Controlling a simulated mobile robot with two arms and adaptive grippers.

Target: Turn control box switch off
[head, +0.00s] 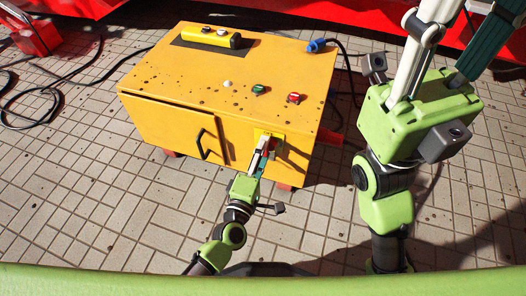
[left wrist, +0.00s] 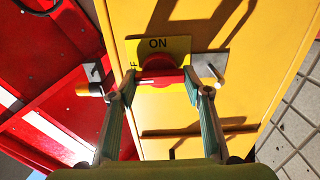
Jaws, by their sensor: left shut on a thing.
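The yellow control box (head: 215,85) stands on the paving in the head view. Its switch is on the front face, on a yellow plate (left wrist: 183,47) marked ON at the top in the left wrist view, with part of another label at the left. The red switch handle (left wrist: 160,68) lies across the picture between my left fingertips. My left gripper (head: 264,142) is shut on this handle; it also shows in the left wrist view (left wrist: 160,88). In the head view it largely hides the switch. My right gripper (head: 447,50) points up at the right, its fingertips cut off by the frame.
A green button (head: 258,89), a red button (head: 294,97) and a white knob (head: 227,84) sit on the box top. A yellow pendant (head: 213,36) lies behind them. A black door handle (head: 205,145) sticks out left of my left gripper. Black cables (head: 50,95) lie at the left.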

